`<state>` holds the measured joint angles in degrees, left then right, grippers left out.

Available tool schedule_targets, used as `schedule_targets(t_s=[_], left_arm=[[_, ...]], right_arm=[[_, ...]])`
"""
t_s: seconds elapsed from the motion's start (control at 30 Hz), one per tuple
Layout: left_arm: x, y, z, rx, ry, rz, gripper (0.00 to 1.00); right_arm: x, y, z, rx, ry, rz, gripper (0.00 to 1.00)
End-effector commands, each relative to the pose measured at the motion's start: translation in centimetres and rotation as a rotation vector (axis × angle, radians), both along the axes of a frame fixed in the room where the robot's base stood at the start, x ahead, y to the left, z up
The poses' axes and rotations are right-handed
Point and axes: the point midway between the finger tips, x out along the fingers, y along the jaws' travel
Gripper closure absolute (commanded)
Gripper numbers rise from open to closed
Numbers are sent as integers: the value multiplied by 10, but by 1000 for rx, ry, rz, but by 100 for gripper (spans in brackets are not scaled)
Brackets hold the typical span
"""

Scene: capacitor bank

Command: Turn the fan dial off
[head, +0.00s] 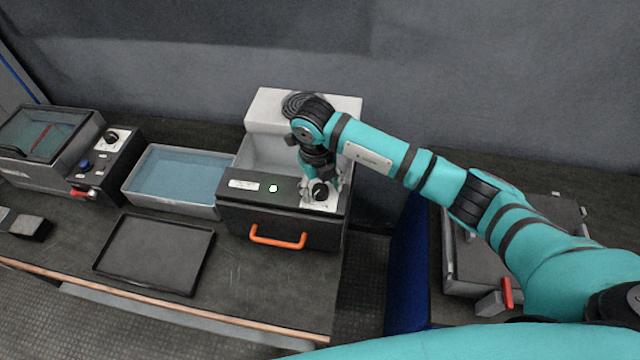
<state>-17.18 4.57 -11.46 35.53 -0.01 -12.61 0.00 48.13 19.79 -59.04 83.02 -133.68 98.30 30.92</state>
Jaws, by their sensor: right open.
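The fan dial (320,192) is a black round knob on a white plate, on the front right of a dark box (232,210) with an orange handle (278,238). A small green light (273,188) shows on the box's top edge, left of the dial. My right gripper (321,182) is open and points down at the dial, its fingers close around the knob. I cannot tell whether they touch it. My wrist hides part of the area behind the dial. My left gripper is not in view.
A blue-lined tray (178,180) stands left of the box, with an empty dark tray (155,252) in front. A unit with another black dial (111,137) and a red lever (84,194) is at the far left. A gap separates the right bench.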

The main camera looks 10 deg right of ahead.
Motion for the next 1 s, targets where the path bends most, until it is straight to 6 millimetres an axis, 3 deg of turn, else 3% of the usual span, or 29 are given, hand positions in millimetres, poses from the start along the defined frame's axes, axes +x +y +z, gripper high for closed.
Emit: schedule_targets(t_s=[0.17,0.6,1.0], left_arm=[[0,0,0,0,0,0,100],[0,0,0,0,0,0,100],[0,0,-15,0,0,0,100]], right_arm=[[0,0,0,0,0,1,38],[0,0,1,0,-1,1,94],[1,0,-2,0,-3,85,94]])
